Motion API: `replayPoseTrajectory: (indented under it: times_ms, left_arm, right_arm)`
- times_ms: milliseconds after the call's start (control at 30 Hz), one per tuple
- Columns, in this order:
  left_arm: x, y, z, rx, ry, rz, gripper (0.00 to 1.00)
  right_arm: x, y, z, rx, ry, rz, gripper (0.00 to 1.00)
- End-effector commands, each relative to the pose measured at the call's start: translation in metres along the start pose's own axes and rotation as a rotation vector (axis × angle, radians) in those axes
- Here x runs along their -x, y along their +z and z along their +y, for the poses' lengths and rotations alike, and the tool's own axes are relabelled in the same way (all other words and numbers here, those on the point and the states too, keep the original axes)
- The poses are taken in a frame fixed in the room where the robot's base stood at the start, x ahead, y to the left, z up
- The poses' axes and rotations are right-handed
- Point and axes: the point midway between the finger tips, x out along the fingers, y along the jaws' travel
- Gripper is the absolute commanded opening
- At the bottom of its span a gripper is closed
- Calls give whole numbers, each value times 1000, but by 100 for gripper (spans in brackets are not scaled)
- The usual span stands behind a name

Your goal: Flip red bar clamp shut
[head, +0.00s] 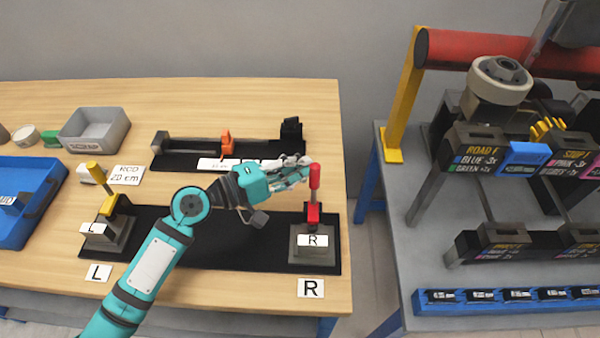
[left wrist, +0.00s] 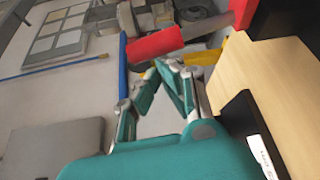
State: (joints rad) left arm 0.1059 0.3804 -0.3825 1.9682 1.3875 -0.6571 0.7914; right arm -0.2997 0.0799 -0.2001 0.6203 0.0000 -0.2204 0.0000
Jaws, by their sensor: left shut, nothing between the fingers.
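The red bar clamp (head: 314,190) stands upright on a grey block marked R at the right end of the black base mat (head: 220,252). Its red handle also shows in the left wrist view (left wrist: 155,44), just past the fingertips. My left gripper (head: 306,170) is shut and empty, with its fingertips close beside the upper part of the red handle, on its left. I cannot tell whether they touch it. The yellow clamp (head: 107,205) stands on the block marked L at the left end of the mat. My right gripper is not in view.
Behind my left gripper lies a black rail with an orange slider (head: 227,143). A grey scrap bin (head: 95,130) and a blue tray (head: 25,198) are on the left. Right of the table, past a gap, stands a grey bench (head: 405,240) with a red bar on a yellow post.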

Motion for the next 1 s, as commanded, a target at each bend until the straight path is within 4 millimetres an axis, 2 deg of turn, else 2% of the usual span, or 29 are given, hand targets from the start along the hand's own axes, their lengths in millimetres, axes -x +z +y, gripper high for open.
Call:
replayPoseTrajectory:
  times_ms: [33, 300, 1000]
  left_arm:
    - [1, 2, -5, -23, 13, -2, 0]
    - [4, 9, 0, -97, 58, -3, 0]
    - [5, 10, 3, -114, 67, -2, 0]
  right_arm:
    - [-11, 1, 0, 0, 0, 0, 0]
    - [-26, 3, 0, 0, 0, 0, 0]
    - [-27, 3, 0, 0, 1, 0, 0]
